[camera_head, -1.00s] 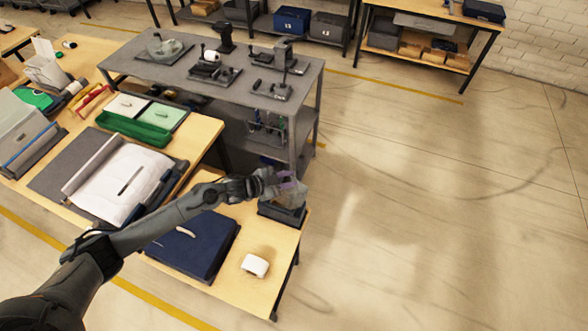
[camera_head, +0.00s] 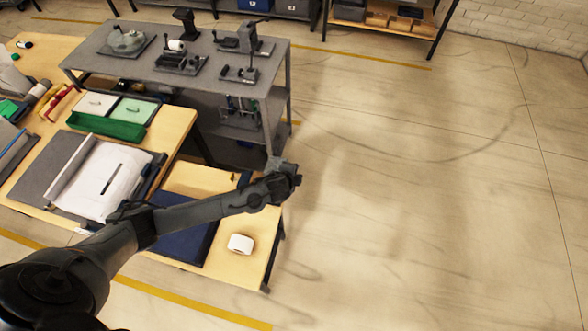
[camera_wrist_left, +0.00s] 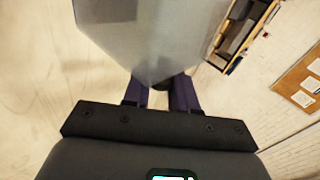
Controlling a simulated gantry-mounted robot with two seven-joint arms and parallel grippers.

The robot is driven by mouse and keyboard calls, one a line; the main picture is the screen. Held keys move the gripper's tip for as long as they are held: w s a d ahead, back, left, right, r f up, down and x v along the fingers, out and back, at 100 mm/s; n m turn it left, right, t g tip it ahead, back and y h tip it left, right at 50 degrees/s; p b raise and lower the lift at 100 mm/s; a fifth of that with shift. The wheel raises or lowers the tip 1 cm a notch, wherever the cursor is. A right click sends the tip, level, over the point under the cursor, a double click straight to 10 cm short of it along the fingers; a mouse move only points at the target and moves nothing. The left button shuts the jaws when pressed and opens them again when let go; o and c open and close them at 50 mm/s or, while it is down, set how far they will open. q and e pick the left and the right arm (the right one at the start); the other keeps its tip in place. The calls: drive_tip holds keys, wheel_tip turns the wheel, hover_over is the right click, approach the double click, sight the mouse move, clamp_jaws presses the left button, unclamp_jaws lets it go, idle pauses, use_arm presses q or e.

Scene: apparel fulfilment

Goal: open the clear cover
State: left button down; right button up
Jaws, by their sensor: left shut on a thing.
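My left arm reaches across the bench, and its gripper (camera_head: 287,180) is over the bench's right end. In the left wrist view, the purple fingers of this gripper (camera_wrist_left: 160,92) are shut on the edge of the clear cover (camera_wrist_left: 150,40). The cover is a translucent grey panel that fills the top middle of that view. In the head view, only a small pale part of it (camera_head: 274,164) seems to show above the gripper. The dark box at the bench corner is mostly hidden behind my arm. My right gripper is not in view.
A white rounded item (camera_head: 240,244) and a dark blue folded cloth (camera_head: 185,240) lie on the wooden bench (camera_head: 255,262). A grey workbench (camera_head: 88,65) with several small machines stands behind. The floor to the right is clear.

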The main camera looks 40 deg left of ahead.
use_arm(q)
drive_tip(key=shift+w+d+f+m+y+b, duration=0.3)
drive_tip(key=shift+d+f+y+b, duration=0.1)
drive_tip(key=shift+d+f, duration=0.25)
drive_tip(key=c, duration=1)
unclamp_jaws()
drive_tip(key=shift+r, duration=0.1)
drive_tip(key=v, duration=1)
drive_tip(key=shift+s+d+r+b, duration=0.2)
drive_tip(key=shift+r+b, duration=0.1)
drive_tip(key=shift+b, duration=0.05)
